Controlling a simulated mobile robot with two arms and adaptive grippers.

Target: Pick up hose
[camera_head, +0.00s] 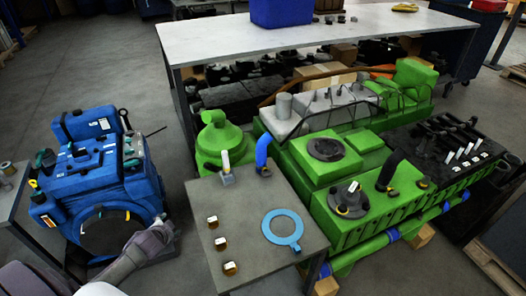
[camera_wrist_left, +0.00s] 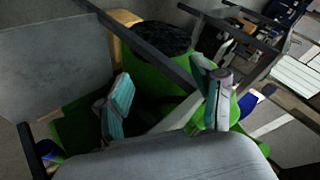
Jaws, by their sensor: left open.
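A short, bent blue hose (camera_head: 263,150) stands at the back edge of a small grey table, beside the green engine. A bent black hose (camera_head: 390,168) rises from the top of the green engine (camera_head: 350,215). My left arm comes in from the lower left in the head view and ends in front of the blue machine; its fingers are not clear there. In the left wrist view my left gripper (camera_wrist_left: 168,100) is open, its two teal-padded fingers apart with nothing seen held between them. My right gripper is not in view.
The small grey table (camera_head: 245,205) holds a blue ring gasket (camera_head: 283,231) and several small parts. A blue machine (camera_head: 95,180) stands at the left. A long workbench (camera_head: 220,38) with a blue bin (camera_head: 283,12) is behind. Floor between the blue machine and small table is clear.

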